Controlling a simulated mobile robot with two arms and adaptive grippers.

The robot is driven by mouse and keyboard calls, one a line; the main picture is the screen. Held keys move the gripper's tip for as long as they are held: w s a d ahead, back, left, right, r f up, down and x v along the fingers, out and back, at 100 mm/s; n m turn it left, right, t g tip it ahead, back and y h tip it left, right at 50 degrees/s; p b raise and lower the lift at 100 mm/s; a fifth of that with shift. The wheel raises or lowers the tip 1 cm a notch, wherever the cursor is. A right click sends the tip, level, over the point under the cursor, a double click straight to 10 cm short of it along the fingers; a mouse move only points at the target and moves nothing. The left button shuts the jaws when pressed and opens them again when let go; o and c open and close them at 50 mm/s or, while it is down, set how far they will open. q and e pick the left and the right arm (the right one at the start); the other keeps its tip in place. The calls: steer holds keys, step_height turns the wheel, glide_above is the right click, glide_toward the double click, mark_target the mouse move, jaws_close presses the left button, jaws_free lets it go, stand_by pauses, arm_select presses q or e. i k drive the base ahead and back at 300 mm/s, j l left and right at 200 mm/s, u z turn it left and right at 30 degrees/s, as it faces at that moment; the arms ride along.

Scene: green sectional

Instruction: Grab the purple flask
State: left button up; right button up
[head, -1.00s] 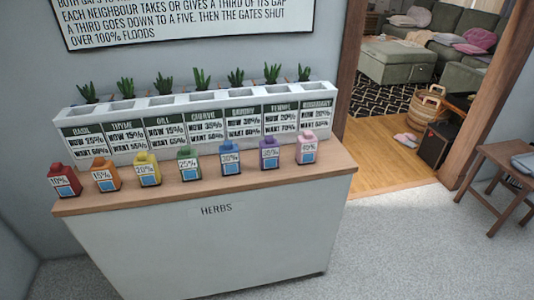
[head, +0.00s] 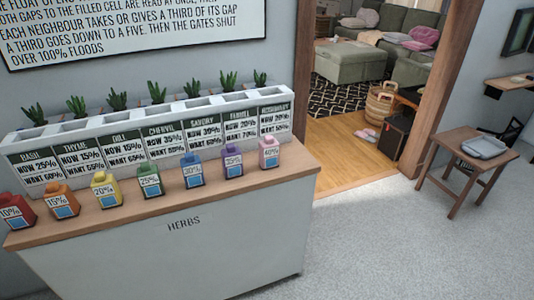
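The purple flask (head: 233,161) stands upright on the wooden top of the herbs counter (head: 170,206). Its label reads 35%. It is in a row of flasks, between the blue flask (head: 192,171) labelled 30% on its left and the pink flask (head: 269,153) labelled 40% on its right. Nothing touches or covers it. Neither of my grippers shows in the head view.
A white planter (head: 148,119) with herb signs stands behind the flasks. Red, orange, yellow and green flasks fill the left of the row. Open grey floor (head: 380,245) lies right of the counter. A small wooden table (head: 468,148) stands further right, past a doorway.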

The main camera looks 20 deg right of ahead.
mark_target(231, 156)
steer(key=i+j+z, duration=0.1)
steer(key=i+z, duration=0.3)
steer(key=i+j+z, duration=0.15)
steer(key=z, duration=0.2)
steer(key=i+j+z, duration=0.2)
steer(key=z, duration=0.2)
steer(key=j, duration=0.1)
